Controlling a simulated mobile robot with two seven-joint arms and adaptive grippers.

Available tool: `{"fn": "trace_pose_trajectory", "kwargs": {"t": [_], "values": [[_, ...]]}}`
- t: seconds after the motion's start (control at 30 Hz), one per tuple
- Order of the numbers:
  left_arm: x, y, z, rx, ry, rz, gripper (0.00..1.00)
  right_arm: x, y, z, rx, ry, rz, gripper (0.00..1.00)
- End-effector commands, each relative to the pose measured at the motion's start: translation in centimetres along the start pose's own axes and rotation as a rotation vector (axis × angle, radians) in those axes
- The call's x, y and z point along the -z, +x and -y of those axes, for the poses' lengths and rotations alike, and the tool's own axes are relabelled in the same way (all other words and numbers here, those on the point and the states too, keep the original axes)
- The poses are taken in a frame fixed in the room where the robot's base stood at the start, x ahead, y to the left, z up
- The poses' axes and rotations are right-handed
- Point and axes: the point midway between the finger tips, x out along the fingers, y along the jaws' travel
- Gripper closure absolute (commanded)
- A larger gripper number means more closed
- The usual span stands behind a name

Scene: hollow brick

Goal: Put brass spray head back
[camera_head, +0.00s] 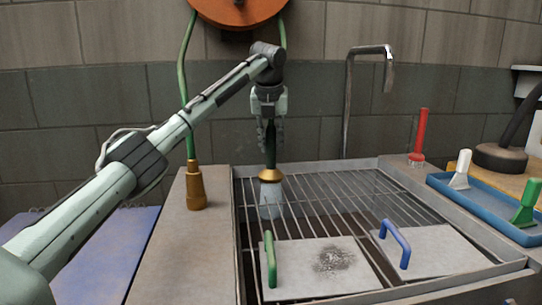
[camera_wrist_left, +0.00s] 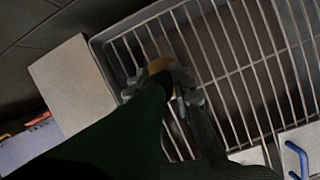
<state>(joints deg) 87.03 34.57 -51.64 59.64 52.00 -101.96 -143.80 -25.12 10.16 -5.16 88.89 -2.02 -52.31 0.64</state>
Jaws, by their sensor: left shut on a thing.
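The brass spray head (camera_head: 270,175) has a dark green grip and a flared brass collar. My left gripper (camera_head: 271,122) is shut on the grip and holds it upright over the back left of the wire rack (camera_head: 318,190). A pale grey piece shows directly below the collar; I cannot tell whether it touches the rack. In the left wrist view the brass part (camera_wrist_left: 160,66) shows above the rack bars, beyond a large dark green shape. A green hose runs from the orange reel (camera_head: 238,10) down behind my left arm. My right gripper is not in view.
A brass fitting (camera_head: 195,188) on a green hose stands on the left ledge. Two grey plates with a green handle (camera_head: 270,258) and a blue handle (camera_head: 396,243) lie on the rack's front. A bent metal pipe (camera_head: 347,105) rises behind. A blue tray (camera_head: 478,205) with brushes stands right.

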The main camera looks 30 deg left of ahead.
Motion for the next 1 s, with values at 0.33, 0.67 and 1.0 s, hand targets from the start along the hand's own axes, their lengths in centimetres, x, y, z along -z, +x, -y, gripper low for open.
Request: {"fn": "trace_pose_trajectory", "kwargs": {"t": [0.33,0.67,1.0], "values": [[1.5,3.6,0.0,0.000,0.000,0.000,1.00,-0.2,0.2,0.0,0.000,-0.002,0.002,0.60],[1.6,3.9,0.0,0.000,0.000,0.000,1.00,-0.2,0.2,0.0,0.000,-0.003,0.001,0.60],[1.6,3.9,0.0,0.000,0.000,-0.001,0.57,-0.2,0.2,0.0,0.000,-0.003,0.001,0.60]]}}
